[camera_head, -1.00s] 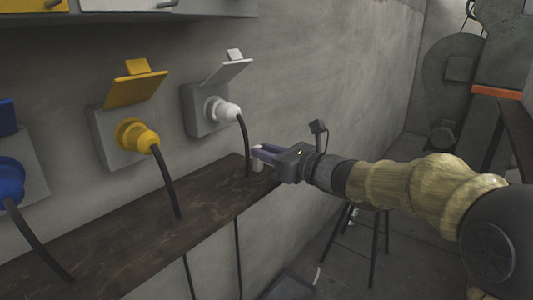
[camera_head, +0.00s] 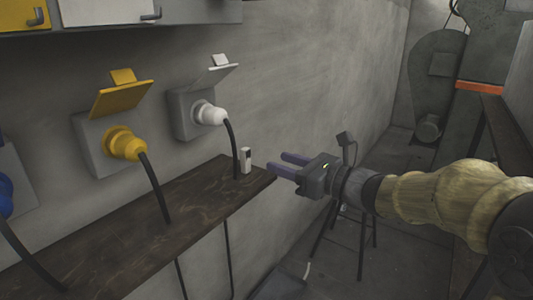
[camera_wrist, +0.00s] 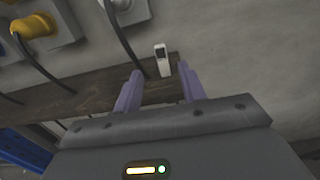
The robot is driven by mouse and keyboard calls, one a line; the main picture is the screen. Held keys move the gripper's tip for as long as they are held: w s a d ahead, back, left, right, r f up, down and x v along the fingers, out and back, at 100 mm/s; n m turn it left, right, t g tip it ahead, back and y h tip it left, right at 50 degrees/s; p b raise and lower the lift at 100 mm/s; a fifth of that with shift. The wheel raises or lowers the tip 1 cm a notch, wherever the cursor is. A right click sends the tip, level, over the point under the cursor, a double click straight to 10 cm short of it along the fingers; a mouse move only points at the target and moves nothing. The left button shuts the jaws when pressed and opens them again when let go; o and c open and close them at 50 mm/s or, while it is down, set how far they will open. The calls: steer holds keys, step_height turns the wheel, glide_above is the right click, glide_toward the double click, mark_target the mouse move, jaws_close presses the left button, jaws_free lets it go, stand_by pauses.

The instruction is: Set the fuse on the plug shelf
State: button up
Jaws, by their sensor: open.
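The fuse (camera_head: 246,160) is a small white block with a dark mark, standing upright on the plug shelf near its right end, beside the black cable of the white plug. It also shows in the wrist view (camera_wrist: 162,60), ahead of and between the lines of my fingers. The plug shelf (camera_head: 130,235) is a dark wooden board along the wall. My gripper (camera_head: 281,164) is open and empty, just right of the shelf's end, apart from the fuse. The wrist view shows both purple fingers (camera_wrist: 158,88) spread with nothing between them.
White (camera_head: 210,113), yellow (camera_head: 125,144) and blue (camera_head: 6,195) plugs sit in wall sockets above the shelf, their black cables hanging across it. Cabinets (camera_head: 100,12) hang above. A dark stool (camera_head: 350,235) stands right of the shelf. The shelf between the cables is bare.

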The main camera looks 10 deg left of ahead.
steer(key=v, duration=0.3)
steer(key=shift+s+d, duration=0.1)
stand_by(0.6)
steer(key=w+d+f+m+t+h, duration=0.1)
steer(key=d+f+m+t+h, duration=0.1)
steer(key=d+f+m+h, duration=0.9)
steer(key=w+d+f+m+t+h, duration=0.2)
steer(key=d+f+m+t, duration=0.15)
steer(key=m, duration=1.45)
steer(key=s+d+f+m+g+h, duration=0.1)
steer(key=s+d+f+m+g, duration=0.1)
steer(key=s+m, duration=0.4)
steer(key=s+d+f+m+g+h, duration=0.1)
steer(key=s+d+f+m+g, duration=0.1)
steer(key=s+f+m+g, duration=0.2)
steer(key=s+d+f+m+g+h, duration=0.1)
steer(key=s+d+f+m+g, duration=0.2)
steer(key=s+f+m, duration=0.3)
steer(key=s+m, duration=0.3)
steer(key=m, duration=0.1)
steer(key=shift+f+m+g+h, duration=0.3)
steer(key=shift+f+g, duration=0.05)
